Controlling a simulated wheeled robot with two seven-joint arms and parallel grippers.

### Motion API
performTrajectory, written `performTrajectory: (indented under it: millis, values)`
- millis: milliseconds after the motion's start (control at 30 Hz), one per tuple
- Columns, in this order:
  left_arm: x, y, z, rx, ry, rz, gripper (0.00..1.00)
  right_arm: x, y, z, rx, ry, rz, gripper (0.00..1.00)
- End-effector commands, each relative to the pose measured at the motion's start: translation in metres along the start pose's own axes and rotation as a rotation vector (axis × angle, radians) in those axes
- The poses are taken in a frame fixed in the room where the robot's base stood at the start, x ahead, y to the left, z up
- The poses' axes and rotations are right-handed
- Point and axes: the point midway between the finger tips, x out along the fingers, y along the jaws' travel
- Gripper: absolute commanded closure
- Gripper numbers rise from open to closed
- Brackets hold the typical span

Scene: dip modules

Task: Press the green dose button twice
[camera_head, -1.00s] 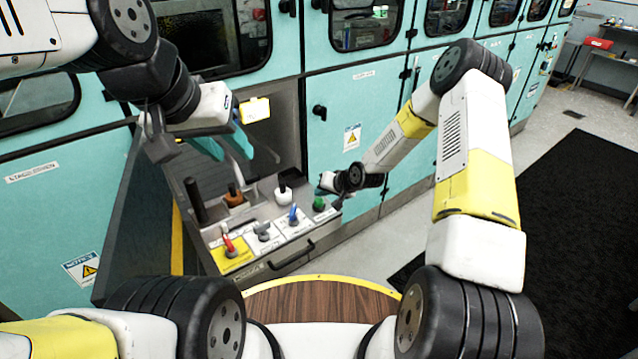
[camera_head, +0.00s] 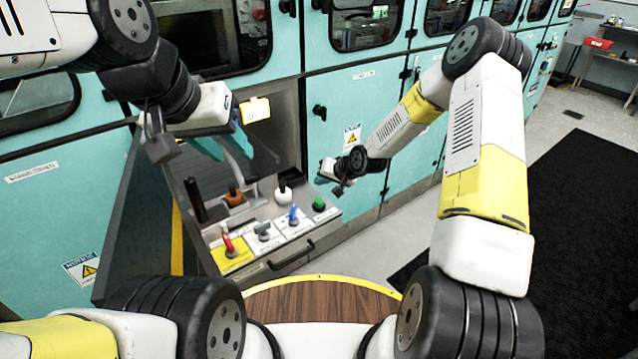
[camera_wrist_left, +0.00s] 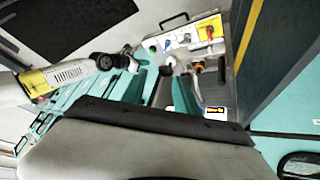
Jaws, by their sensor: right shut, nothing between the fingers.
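The green dose button (camera_head: 319,204) is a round green knob at the right end of the control panel (camera_head: 300,237). It also shows small in the left wrist view (camera_wrist_left: 153,48). My right gripper (camera_head: 322,180) is shut and empty. It is apart from the button, above and slightly right of it in the head view; the left wrist view also shows this gripper (camera_wrist_left: 131,63). My left gripper (camera_head: 236,143) is open, its teal fingers spread over the back left of the panel. Nothing is seen held between them.
The panel carries a red lever (camera_head: 228,243), a grey lever (camera_head: 263,231), a blue lever (camera_head: 293,214), a white knob (camera_head: 284,192), an orange-brown knob (camera_head: 234,196) and a black post (camera_head: 194,200). A handle (camera_head: 292,256) runs along its front. Teal cabinets stand behind.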

Motion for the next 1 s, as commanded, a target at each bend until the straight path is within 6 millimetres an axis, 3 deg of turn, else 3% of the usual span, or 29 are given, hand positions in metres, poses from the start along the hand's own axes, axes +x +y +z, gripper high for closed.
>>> performTrajectory:
  millis: [100,300,1000]
  values:
    - [0.0,0.0,0.0,0.0,0.0,0.0,0.64,0.0001,0.0001,0.0,0.0,0.0,0.0,1.0]
    - [0.0,0.0,0.0,0.0,0.0,0.0,1.0,0.0001,0.0001,0.0001,0.0,0.0,0.0,1.0]
    - [0.0,0.0,0.0,0.0,0.0,0.0,1.0,0.0001,0.0,0.0,0.0,0.0,0.0,1.0]
